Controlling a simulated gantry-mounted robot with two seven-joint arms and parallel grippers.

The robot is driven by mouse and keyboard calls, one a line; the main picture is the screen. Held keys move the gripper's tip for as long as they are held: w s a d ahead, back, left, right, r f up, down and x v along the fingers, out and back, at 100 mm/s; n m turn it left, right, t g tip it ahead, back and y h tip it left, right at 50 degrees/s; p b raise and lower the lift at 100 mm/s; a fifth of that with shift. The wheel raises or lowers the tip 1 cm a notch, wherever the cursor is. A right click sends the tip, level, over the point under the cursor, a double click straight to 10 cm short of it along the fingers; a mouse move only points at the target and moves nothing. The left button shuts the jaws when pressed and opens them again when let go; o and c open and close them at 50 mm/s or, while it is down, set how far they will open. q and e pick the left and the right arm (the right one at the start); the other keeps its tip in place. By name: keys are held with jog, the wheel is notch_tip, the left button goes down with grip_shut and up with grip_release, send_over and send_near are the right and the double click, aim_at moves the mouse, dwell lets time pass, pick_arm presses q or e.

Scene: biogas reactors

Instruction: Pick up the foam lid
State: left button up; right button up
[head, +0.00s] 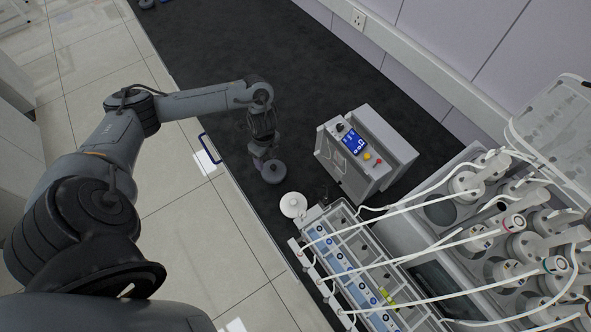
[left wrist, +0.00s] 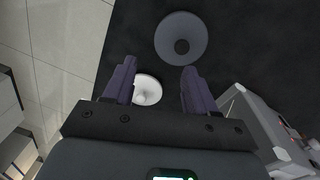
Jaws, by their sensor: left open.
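My left gripper (head: 264,158) is over the dark worktop and points down. It is open and empty, and its two fingers show apart in the left wrist view (left wrist: 158,78). I cannot tell which one is the foam lid. My right gripper is not in view.
A control box with a blue display (head: 354,143) stands right of the gripper. A clear-walled rack (head: 345,212) and several reactor bottles with white tubes (head: 466,184) fill the right. A blue handle (head: 208,148) is at the worktop's left edge. The worktop behind is mostly clear.

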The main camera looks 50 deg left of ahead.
aim_at(273, 166)
pick_arm(q)
jog(key=shift+t, duration=0.4)
jog(key=shift+w+a+f, duration=0.15)
jog(key=shift+w+f, duration=0.3)
jog(key=shift+f, duration=1.05)
jog(key=shift+w+a+f, duration=0.15)
jog(key=shift+w+f, duration=0.35)
jog(key=shift+f, duration=1)
jog(key=shift+w+a+f, duration=0.15)
jog(key=shift+w+f, duration=0.3)
jog(key=shift+f, duration=1.05)
grip_shut()
